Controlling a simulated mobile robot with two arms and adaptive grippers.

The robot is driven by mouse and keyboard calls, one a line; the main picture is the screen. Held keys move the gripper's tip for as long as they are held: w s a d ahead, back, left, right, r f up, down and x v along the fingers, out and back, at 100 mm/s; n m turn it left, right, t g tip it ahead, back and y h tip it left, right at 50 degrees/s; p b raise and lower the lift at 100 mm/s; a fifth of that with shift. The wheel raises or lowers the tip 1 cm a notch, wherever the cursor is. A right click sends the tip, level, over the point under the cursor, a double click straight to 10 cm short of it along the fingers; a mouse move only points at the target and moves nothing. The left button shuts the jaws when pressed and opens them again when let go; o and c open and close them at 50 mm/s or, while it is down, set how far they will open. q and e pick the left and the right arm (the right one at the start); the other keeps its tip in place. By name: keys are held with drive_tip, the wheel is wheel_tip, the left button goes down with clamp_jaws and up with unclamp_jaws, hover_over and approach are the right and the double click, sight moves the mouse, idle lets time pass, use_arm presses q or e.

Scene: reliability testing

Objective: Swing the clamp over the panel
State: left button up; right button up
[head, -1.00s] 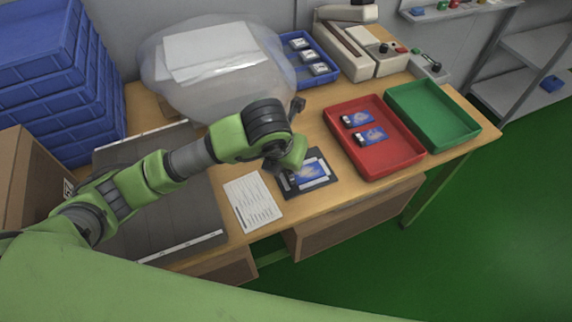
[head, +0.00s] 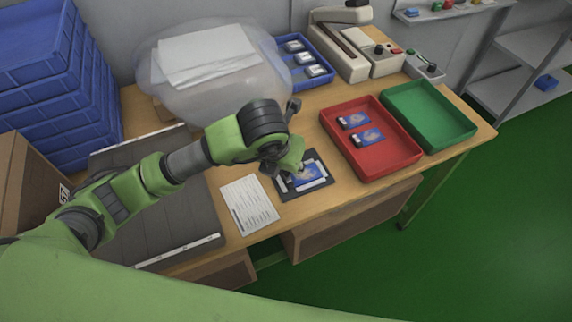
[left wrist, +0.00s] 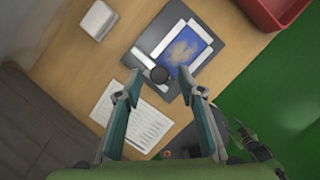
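The panel (head: 311,173), with a blue picture, lies on a dark fixture plate (head: 325,187). In the left wrist view the panel (left wrist: 188,50) lies on the dark plate (left wrist: 173,14) near the top centre. A white bar (left wrist: 147,68) with a round black knob (left wrist: 159,74), seemingly the clamp, lies along the panel's near left edge, beside it rather than across it. My left gripper (left wrist: 160,78) is open, its fingers on either side of the knob; I cannot tell whether they touch it. In the head view my left gripper (head: 287,163) is partly hidden by its wrist.
A printed sheet (head: 249,204) lies left of the plate. A red tray (head: 382,165) with two panels and an empty green tray (head: 432,117) stand to the right. A bulky bag (head: 195,95) and a blue crate (head: 290,84) stand behind. A grey mat (head: 170,215) lies left.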

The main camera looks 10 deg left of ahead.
use_arm(q)
drive_tip(key=v, duration=1.1)
drive_tip(key=shift+r, duration=0.2)
drive_tip(key=shift+s, duration=0.1)
